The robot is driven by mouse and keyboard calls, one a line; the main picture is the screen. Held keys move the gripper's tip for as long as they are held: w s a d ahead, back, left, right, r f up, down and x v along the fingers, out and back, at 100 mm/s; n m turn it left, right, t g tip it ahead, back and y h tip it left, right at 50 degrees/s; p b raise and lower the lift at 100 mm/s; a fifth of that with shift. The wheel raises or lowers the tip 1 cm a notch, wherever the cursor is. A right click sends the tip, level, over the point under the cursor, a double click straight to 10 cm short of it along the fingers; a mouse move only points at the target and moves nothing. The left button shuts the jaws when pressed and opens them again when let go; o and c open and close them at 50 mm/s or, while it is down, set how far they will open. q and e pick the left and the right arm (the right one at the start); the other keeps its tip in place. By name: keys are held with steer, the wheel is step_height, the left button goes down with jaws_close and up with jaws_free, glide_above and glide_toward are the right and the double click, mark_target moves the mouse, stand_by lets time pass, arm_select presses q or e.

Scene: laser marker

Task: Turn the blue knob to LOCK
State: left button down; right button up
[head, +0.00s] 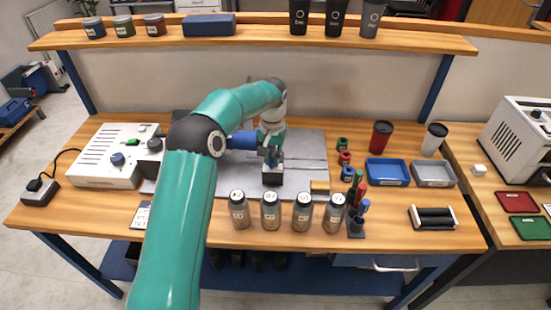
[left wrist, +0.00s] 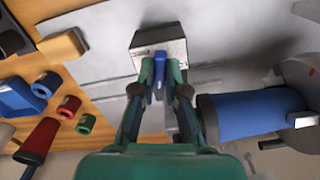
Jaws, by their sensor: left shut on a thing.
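A small dark block with a light top (head: 272,179) stands on the grey metal plate (head: 305,150), and also shows in the left wrist view (left wrist: 172,50). A blue knob (left wrist: 159,66) sits at the block. My left gripper (head: 272,157) reaches down to the block from above. In the left wrist view its fingertips (left wrist: 160,70) are closed on the blue knob from both sides. No LOCK lettering is readable. A second blue knob (head: 117,158) is on the white control box at the left, away from the gripper. My right gripper is not in view.
A blue cylinder (left wrist: 245,115) lies horizontally close beside the gripper, at a dark round holder. Several labelled jars (head: 270,212) stand along the front. A wooden block (head: 320,187) and a pen holder (head: 356,225) are to the right. The plate's right part is clear.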

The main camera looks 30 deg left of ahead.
arm_select(q)
steer(key=shift+w+a+r+n, duration=0.1)
steer(key=shift+n, duration=0.6)
steer(key=shift+w+a+r+n, duration=0.1)
steer(key=shift+n, duration=0.6)
steer(key=c, duration=1.2)
jaws_free()
steer(key=shift+d, duration=0.1)
steer(key=shift+s+f, duration=0.1)
step_height(320, 180, up, 12)
